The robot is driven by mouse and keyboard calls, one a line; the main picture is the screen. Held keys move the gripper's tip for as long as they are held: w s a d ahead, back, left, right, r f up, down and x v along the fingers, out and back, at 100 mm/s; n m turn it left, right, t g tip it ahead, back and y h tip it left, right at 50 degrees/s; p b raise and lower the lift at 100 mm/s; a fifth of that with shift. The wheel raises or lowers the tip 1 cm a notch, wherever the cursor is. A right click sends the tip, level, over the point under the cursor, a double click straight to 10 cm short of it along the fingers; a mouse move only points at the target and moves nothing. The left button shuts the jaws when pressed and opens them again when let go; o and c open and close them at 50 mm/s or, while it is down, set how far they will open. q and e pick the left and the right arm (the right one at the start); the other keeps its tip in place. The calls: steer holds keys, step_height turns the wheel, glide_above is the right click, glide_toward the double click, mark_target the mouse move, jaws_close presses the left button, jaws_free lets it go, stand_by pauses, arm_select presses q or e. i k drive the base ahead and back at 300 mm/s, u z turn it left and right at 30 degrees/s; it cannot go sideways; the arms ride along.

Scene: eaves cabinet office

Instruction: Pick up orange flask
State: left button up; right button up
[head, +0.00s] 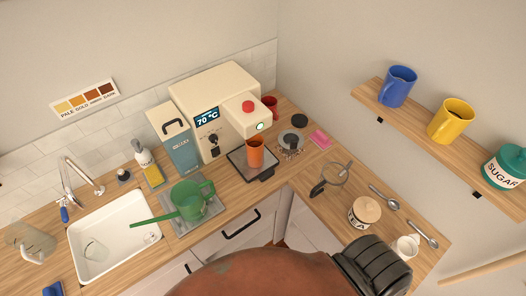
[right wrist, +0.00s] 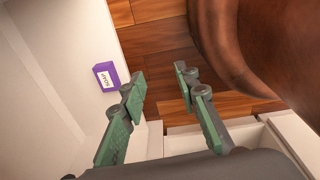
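The orange flask (head: 256,152) stands upright in the head view, on the dark tray (head: 266,174) below the spout of the cream machine (head: 222,112). Its lower part shows clearly and nothing grips it. My right gripper (right wrist: 160,75) shows in the right wrist view with its two green fingers spread apart and nothing between them. It is over a wood floor, away from the flask, which is not in that view. My left gripper is not in view.
A green pot (head: 190,205) stands left of the tray, near the white sink (head: 88,262). A glass jug (head: 333,175) and tea jar (head: 364,212) stand to the right. A shelf (head: 418,122) holds mugs. A purple soap box (right wrist: 106,76) lies beside my right gripper.

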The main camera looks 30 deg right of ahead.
mark_target(255, 146)
steer(key=z, duration=0.15)
steer(key=k, duration=0.35)
steer(key=z, duration=0.75)
steer(key=i, duration=0.5)
